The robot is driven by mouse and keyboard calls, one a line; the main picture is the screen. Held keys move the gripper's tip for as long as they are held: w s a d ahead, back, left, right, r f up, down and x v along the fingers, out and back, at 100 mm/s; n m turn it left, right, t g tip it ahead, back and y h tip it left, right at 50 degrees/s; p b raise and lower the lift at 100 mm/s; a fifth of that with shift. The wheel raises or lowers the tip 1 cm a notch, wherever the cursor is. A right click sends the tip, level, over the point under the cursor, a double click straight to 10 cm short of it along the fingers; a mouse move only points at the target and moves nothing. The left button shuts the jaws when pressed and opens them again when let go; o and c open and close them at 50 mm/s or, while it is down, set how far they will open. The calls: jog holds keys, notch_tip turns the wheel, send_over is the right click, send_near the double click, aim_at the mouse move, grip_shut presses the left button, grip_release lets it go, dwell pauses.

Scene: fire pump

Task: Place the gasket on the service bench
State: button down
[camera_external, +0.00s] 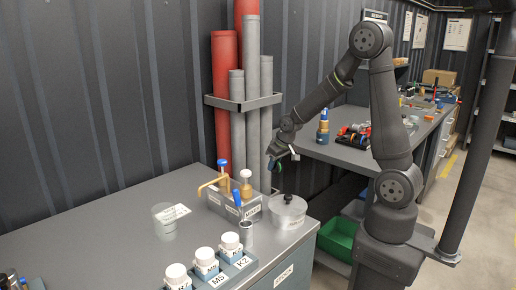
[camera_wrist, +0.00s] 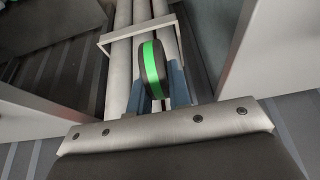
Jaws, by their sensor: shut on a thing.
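My gripper (camera_wrist: 156,88) is shut on a black round piece with a green band (camera_wrist: 153,66), which looks like the gasket. It stands edge-on between the two blue fingers in the wrist view. In the external view, my gripper (camera_external: 274,161) hangs in the air in front of the grey pipes, above and behind the near bench's right end. The held piece is too small there to make out well. Two grey-topped benches show: a near one (camera_external: 120,215) at left and a far one (camera_external: 345,153) at right. I cannot tell which is the service bench.
Red and grey pipes (camera_external: 252,75) stand in a wall rack. A green bin (camera_external: 338,237) sits low between the benches.

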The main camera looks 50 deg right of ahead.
notch_tip(320, 180, up, 12)
jog(key=r, duration=0.1)
jog(key=w+a+r+n+y, duration=0.1)
jog(key=w+a+n, duration=0.3)
jog(key=a, duration=0.8)
jog(key=w+a+n+y, duration=0.15)
jog(key=w+a, duration=0.35)
jog(key=a, duration=0.8)
jog(key=s+a+f+n+g+y, duration=0.1)
jog(key=s+a+n, duration=0.2)
jog(key=a, duration=0.9)
jog(key=s+a+n+g, duration=0.1)
jog(key=s+a+n, duration=0.15)
jog(key=a, duration=0.85)
jog(key=s+a+f+n+g+y, duration=0.1)
jog(key=s+a+n, duration=0.25)
jog(key=a, duration=0.85)
jog(key=shift+m, duration=0.55)
jog(key=f, duration=0.9)
jog(key=shift+d+f, duration=0.15)
jog(key=shift+d, duration=0.05)
jog(key=shift+f, duration=2.55)
jog(key=shift+f, duration=0.15)
